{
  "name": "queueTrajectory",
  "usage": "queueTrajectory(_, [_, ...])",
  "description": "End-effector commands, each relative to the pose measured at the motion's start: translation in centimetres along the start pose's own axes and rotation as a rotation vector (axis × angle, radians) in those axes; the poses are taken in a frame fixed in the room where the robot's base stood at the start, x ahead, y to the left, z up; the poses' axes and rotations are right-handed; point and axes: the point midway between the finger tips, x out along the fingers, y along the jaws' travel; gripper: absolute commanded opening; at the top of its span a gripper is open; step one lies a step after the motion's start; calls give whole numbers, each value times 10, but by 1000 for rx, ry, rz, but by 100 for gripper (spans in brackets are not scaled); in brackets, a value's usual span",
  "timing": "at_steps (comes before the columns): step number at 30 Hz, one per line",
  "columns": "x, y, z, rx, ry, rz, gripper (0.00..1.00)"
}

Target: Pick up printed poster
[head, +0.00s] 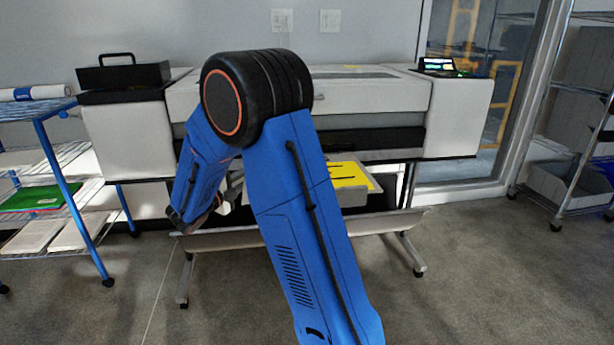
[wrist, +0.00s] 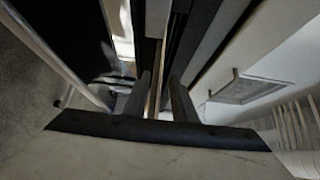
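The printed poster (head: 352,174) shows in the head view as a yellow sheet with black marks. It lies on a light tray or board at the front of the wide printer, right of my blue arm, which hides its left part. In the wrist view my gripper (wrist: 158,82) has its two dark fingers apart, with a gap between them. A thin pale-brown edge (wrist: 153,92) runs between the fingers, nearer the left one. I cannot tell whether this edge is the poster or its support.
The large white printer (head: 455,115) stands against the wall, on a wheeled stand (head: 405,255). A blue-framed shelf (head: 62,165) is at the left, and a wire rack (head: 575,150) is at the right. Open floor (head: 480,290) lies in front.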

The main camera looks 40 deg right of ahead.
Motion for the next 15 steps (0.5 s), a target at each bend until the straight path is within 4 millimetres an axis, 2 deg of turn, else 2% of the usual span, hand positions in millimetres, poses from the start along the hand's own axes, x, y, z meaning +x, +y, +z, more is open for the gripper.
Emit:
queueTrajectory(5, [0,0,0,0,0,0,22])
queueTrajectory(6, [0,0,0,0,0,0,12])
queueTrajectory(8, [0,0,0,0,0,0,0])
queueTrajectory(15, [0,0,0,0,0,0,0])
